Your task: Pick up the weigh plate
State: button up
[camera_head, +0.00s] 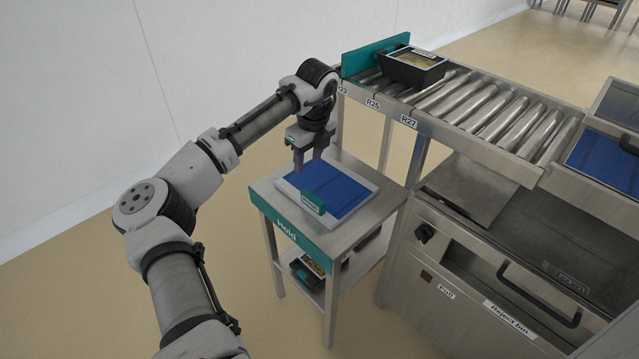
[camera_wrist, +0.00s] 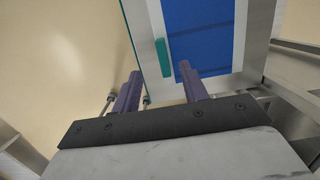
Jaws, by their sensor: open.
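A flat plate with a blue top and a pale grey rim (camera_head: 361,204) lies on the metal stand marked Hold. I take it for the weigh plate, and a small teal tag (camera_head: 313,202) stands at its near edge. My gripper (camera_head: 307,162) is open and empty, over the plate's left part in the head view. In the wrist view the plate's rim (camera_wrist: 151,40) and blue top (camera_wrist: 215,38) are beyond the fingers. The teal tag (camera_wrist: 163,57) shows between the fingertips of my gripper (camera_wrist: 159,70). I cannot tell the height gap between fingers and plate.
The Hold stand (camera_head: 290,232) has a lower shelf with a dark tray (camera_head: 303,272). A roller conveyor (camera_head: 480,105) at the right carries a black food tray (camera_head: 413,68) beside a teal panel. A steel cabinet (camera_head: 470,270) with handles stands right of the stand. Open floor lies left.

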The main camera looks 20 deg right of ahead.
aim_at(304, 190)
jog(key=f, duration=0.5)
jog(key=w+f+p, duration=0.1)
jog(key=f, duration=0.2)
jog(key=shift+a, duration=0.3)
jog(key=shift+w+a+f+p, duration=0.1)
jog(key=shift+w+f+p, duration=0.15)
jog(key=shift+f, duration=0.65)
jog(key=shift+w+d+f+p, duration=0.15)
jog(key=shift+f+p, duration=0.15)
jog(key=shift+f, duration=0.6)
jog(key=shift+w+a+f+p, duration=0.2)
jog(key=shift+f+p, duration=0.1)
jog(key=shift+f, duration=0.6)
grip_shut()
